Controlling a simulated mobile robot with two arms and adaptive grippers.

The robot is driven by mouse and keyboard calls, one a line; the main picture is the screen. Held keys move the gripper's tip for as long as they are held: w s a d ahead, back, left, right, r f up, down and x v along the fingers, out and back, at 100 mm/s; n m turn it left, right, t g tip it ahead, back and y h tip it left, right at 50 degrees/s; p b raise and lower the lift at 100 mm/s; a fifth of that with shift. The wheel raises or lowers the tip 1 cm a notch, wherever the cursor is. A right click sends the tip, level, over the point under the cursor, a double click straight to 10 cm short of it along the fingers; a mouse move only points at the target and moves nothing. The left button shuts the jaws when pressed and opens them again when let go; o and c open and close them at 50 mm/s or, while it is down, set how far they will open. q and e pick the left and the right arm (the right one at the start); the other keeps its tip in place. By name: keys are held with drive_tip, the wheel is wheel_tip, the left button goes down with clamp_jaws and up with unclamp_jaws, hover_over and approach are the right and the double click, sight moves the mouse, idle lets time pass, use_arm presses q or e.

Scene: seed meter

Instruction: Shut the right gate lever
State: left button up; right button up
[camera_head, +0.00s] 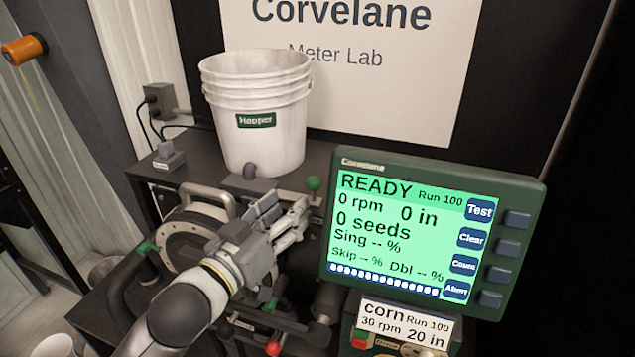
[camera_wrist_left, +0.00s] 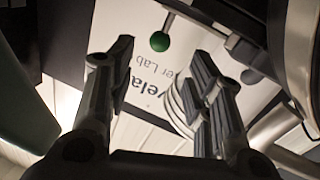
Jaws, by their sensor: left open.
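A lever with a green ball knob (camera_head: 313,183) stands just right of the hopper's base; I cannot tell for sure that it is the right gate lever. A green knob on a thin stem also shows in the left wrist view (camera_wrist_left: 159,41), beyond the fingertips and near the gap between them. My left gripper (camera_head: 286,212) is open and empty, just left of and below the knob in the head view, apart from it. Its fingers also show spread in the left wrist view (camera_wrist_left: 163,55). The lever's lower part is hidden behind my fingers. My right gripper is not in view.
The white hopper bucket (camera_head: 255,125) stands behind the gripper. The monitor (camera_head: 430,230), reading READY, is close on the right. The round seed meter (camera_head: 190,238) lies left of my wrist. A red knob (camera_head: 273,347) and dark rods are below.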

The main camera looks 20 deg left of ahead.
sight(309, 186)
use_arm(q)
drive_tip(key=x, duration=0.8)
drive_tip(key=shift+w+r, duration=0.1)
drive_tip(key=shift+w, duration=0.1)
drive_tip(key=shift+w+d+p, duration=0.2)
drive_tip(key=shift+w+p, duration=0.15)
drive_tip(key=shift+w, duration=0.35)
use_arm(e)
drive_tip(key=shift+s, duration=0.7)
use_arm(q)
clamp_jaws()
